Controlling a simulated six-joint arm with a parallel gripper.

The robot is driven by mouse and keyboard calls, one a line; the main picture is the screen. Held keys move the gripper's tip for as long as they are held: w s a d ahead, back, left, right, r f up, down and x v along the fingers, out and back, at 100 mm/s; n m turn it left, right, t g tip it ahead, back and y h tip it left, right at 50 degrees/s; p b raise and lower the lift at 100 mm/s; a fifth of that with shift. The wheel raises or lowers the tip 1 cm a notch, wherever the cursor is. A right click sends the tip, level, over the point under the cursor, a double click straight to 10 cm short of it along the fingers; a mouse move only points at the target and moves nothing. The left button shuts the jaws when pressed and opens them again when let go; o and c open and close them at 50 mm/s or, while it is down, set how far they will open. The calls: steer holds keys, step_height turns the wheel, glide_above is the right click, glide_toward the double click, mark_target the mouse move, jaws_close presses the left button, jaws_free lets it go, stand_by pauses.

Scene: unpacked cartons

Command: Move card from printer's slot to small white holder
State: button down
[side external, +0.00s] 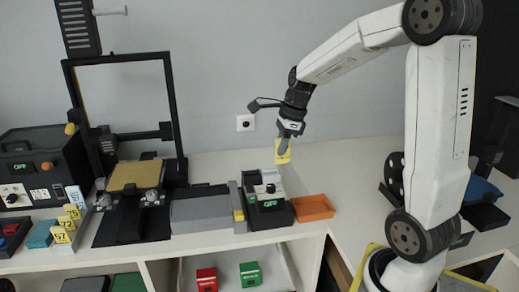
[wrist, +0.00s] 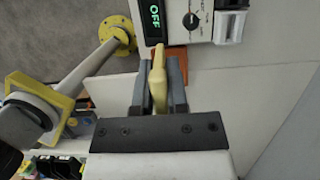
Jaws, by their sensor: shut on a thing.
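My gripper (side external: 287,143) is shut on a yellow card (side external: 283,155) and holds it in the air above the black-and-white device (side external: 268,203) with a lit OFF display. In the wrist view the card (wrist: 158,82) stands edge-on between the two grey fingers, its far end past the fingertips. The same OFF device (wrist: 195,18) is at the top of that view. The printer with a tall black frame (side external: 122,57) and a yellow plate (side external: 135,176) stands to the left.
An orange tray (side external: 313,207) lies right of the OFF device. Several yellow numbered cards (side external: 64,230) stand at the left front, beside a dark control box (side external: 40,165). Red (side external: 206,279) and green (side external: 250,275) boxes sit on a lower shelf. The white tabletop behind the tray is clear.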

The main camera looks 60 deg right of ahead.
stand_by(0.6)
steer(key=w+d+f, duration=0.5)
steer(key=w+d, duration=0.4)
stand_by(0.3)
steer(key=shift+s+f, duration=0.1)
steer(key=shift+f, duration=2.1)
steer(key=shift+f, duration=1.75)
steer(key=c, duration=0.6)
jaws_free()
steer(key=shift+o, duration=0.2)
